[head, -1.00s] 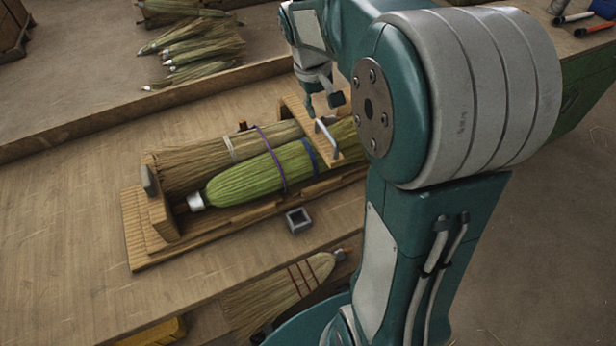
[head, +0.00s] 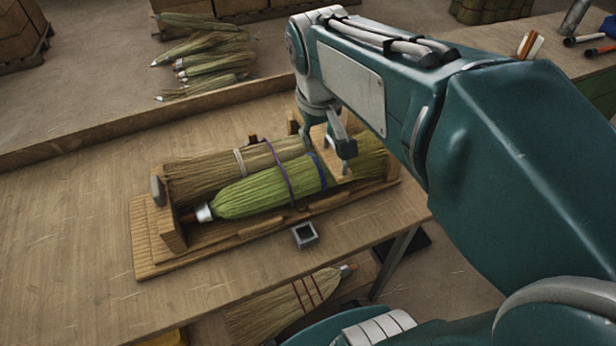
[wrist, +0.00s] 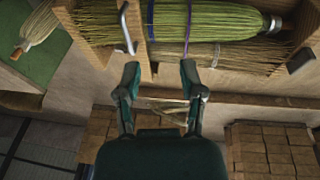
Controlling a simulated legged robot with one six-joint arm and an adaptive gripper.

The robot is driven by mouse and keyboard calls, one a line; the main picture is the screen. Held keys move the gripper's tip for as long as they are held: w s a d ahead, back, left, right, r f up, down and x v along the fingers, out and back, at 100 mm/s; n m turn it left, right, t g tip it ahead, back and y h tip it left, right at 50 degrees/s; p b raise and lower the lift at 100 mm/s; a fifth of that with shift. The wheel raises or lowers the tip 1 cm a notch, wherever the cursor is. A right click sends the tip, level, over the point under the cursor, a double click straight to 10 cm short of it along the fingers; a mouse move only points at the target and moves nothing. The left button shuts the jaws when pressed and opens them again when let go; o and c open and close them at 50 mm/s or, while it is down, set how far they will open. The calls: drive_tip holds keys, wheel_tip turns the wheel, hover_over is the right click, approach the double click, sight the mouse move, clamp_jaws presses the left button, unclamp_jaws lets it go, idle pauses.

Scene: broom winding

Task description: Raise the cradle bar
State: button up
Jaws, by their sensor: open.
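The cradle bar (head: 341,172) is a wooden piece lying across the right part of the wooden cradle (head: 142,245), over a green broom head (head: 250,192) and a tan bristle bundle (head: 200,177). In the wrist view, the bar (wrist: 139,35) carries a metal handle (wrist: 126,28) at the upper left. My gripper (head: 328,150) is over the bar in the head view and partly covers it; the handle is hard to make out there. In the wrist view, my gripper (wrist: 160,72) is open and empty, its left fingertip just below the handle. Contact cannot be told.
A small square metal piece (head: 305,235) lies on the workbench (head: 80,220) in front of the cradle. A finished broom (head: 290,300) lies below the bench edge. Bristle bundles (head: 205,60) lie behind the bench. The bench left of the cradle is clear.

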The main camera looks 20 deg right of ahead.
drive_tip(key=s+a+f+t, duration=0.1)
drive_tip(key=s+a, duration=0.1)
drive_tip(key=s, duration=0.3)
drive_tip(key=s+a+f+t+y, duration=0.1)
drive_tip(key=s+a+t, duration=0.1)
drive_tip(key=s, duration=0.3)
drive_tip(key=shift+s+a+f, duration=0.2)
drive_tip(key=shift+a+f, duration=0.05)
drive_tip(key=shift+a, duration=0.45)
